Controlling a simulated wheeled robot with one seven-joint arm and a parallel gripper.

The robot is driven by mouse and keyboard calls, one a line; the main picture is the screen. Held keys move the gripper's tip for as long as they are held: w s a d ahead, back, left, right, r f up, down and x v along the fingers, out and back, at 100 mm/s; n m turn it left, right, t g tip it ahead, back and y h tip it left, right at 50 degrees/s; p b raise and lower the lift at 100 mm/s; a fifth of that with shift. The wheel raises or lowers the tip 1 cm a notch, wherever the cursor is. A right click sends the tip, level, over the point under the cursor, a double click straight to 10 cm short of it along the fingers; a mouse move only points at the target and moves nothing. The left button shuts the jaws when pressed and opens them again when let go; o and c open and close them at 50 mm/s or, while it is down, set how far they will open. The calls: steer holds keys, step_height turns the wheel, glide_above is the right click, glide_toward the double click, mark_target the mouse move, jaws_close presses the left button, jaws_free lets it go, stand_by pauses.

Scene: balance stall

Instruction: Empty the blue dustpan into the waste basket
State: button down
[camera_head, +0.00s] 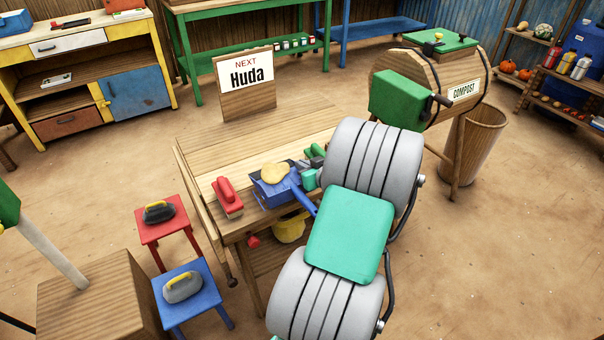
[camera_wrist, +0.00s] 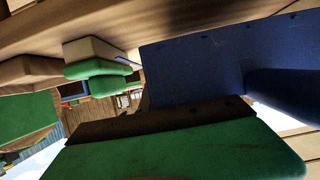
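The blue dustpan (camera_head: 282,192) is at the workbench's front, with a rounded tan heap (camera_head: 275,173) on it. Its handle points right and toward the front. In the wrist view a large blue surface (camera_wrist: 195,70), apparently the dustpan, fills the upper right. My gripper (camera_head: 310,180) is close beside the dustpan's right side, mostly hidden behind my arm. I cannot see whether its fingers are open or touching the handle. The waste basket (camera_head: 481,145), a tapered brown bin, stands on the floor at the right, beside the compost drum.
A red brush (camera_head: 228,197) lies left of the dustpan and a green brush (camera_head: 314,157) behind it. The workbench (camera_head: 250,140) has clear room behind, before the Huda sign (camera_head: 246,88). The compost drum (camera_head: 425,75) stands near the basket. Red (camera_head: 150,228) and blue (camera_head: 200,300) stools stand left.

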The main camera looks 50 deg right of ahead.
steer(key=s+a+r, duration=0.2)
steer(key=r, duration=0.1)
steer(key=s+a+r, duration=0.1)
steer(key=r, duration=0.1)
steer(key=shift+a+r, duration=0.1)
steer(key=shift+r, duration=0.15)
step_height(320, 180, up, 3)
glide_above(303, 192)
steer(key=shift+s+p, duration=0.15)
steer(key=shift+p, duration=0.15)
steer(key=shift+r, duration=0.1)
